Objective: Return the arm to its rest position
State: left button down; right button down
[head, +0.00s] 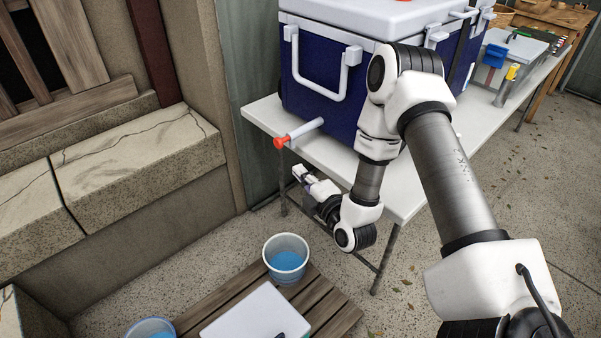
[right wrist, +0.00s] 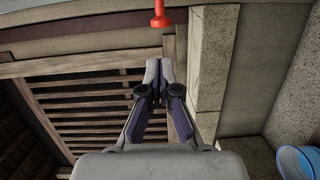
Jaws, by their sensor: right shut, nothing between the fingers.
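My right arm (head: 450,170) reaches in from the lower right and is folded in front of the white table. Its gripper (head: 300,172) is beside the table's near edge, below the tabletop, pointing left. In the right wrist view the two fingers of the right gripper (right wrist: 158,70) meet at their tips, shut with nothing between them. My left arm and gripper are not in view.
A blue cooler with a white lid (head: 310,90) stands on the white table (head: 262,112). A red-ended white tube (head: 282,142) overhangs the edge near the gripper. Blue-filled buckets (head: 286,262) and a white board (head: 255,315) are on and by the wooden pallet (head: 335,315). Stone ledges (head: 130,165) are left.

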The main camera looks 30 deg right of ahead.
jog(key=shift+s, duration=0.2)
jog(key=shift+a, duration=0.1)
jog(key=s+a+f+g+y, duration=0.1)
jog(key=s+a+f+g, duration=0.35)
jog(key=f, duration=0.35)
jog(key=s+a+f+g+y, duration=0.2)
jog(key=s+a+f+g, duration=0.1)
jog(key=s+a+f, duration=0.4)
jog(key=s+f+m+g+h, duration=0.1)
jog(key=s+f+m+g, duration=0.4)
jog(key=s+f+m, duration=0.25)
jog(key=s+d+m+g, duration=0.1)
jog(key=s+m+g, duration=0.5)
jog(key=s+m, duration=0.45)
notch_tip(320, 180, up, 15)
jog(key=h+p, duration=0.1)
jog(key=p, duration=1.4)
jog(key=shift+f+n+t, duration=0.15)
jog(key=shift+n+t, duration=0.15)
jog(key=shift+t, duration=0.05)
